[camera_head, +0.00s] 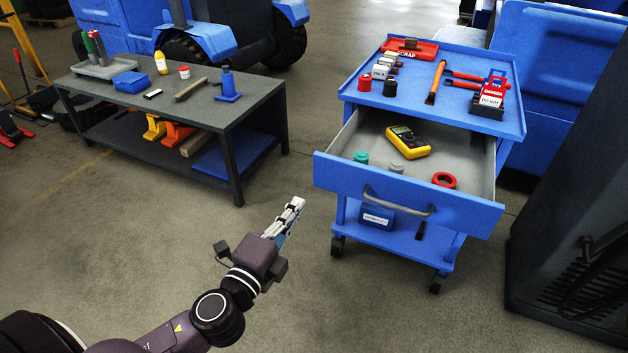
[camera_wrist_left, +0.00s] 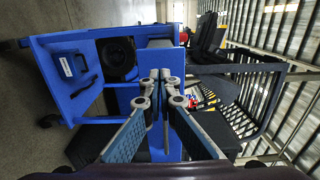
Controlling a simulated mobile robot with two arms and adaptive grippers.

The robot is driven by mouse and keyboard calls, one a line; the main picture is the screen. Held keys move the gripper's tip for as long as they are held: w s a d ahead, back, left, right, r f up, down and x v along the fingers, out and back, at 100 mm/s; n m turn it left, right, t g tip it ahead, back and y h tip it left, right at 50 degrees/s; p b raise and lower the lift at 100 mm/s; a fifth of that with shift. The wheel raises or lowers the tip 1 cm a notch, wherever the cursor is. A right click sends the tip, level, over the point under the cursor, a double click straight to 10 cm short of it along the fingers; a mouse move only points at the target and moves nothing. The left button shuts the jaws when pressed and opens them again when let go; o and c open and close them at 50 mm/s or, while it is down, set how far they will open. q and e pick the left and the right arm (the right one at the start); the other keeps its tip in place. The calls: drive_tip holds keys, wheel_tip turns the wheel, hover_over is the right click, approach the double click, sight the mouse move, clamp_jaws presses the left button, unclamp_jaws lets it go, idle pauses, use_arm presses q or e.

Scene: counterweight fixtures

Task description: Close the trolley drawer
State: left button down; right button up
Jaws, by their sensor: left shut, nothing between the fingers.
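The blue trolley (camera_head: 516,115) stands right of centre in the head view. Its drawer (camera_head: 405,196) is pulled out toward me, with a grey bar handle (camera_head: 398,205) on its blue front. Inside lie a yellow multimeter (camera_head: 407,141), a red ring (camera_head: 444,180), a green piece (camera_head: 361,157) and a grey piece (camera_head: 396,167). My left gripper (camera_head: 297,203) is left of the drawer front, apart from the handle, its fingers shut and empty. In the left wrist view the shut fingertips (camera_wrist_left: 165,78) show before blue panels; which panel is the drawer front I cannot tell. My right gripper is not in view.
The trolley top carries a red scrap tray (camera_head: 425,49), a hammer-like tool (camera_head: 436,82) and other small items. A dark workbench (camera_head: 236,112) with tools stands at the left. A dark cabinet (camera_head: 570,200) is close on the right. Floor between bench and trolley is clear.

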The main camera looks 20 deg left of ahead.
sight(320, 174)
use_arm(q)
drive_tip(key=w, duration=0.8)
drive_tip(key=shift+d, duration=0.1)
drive_tip(key=shift+w, duration=0.8)
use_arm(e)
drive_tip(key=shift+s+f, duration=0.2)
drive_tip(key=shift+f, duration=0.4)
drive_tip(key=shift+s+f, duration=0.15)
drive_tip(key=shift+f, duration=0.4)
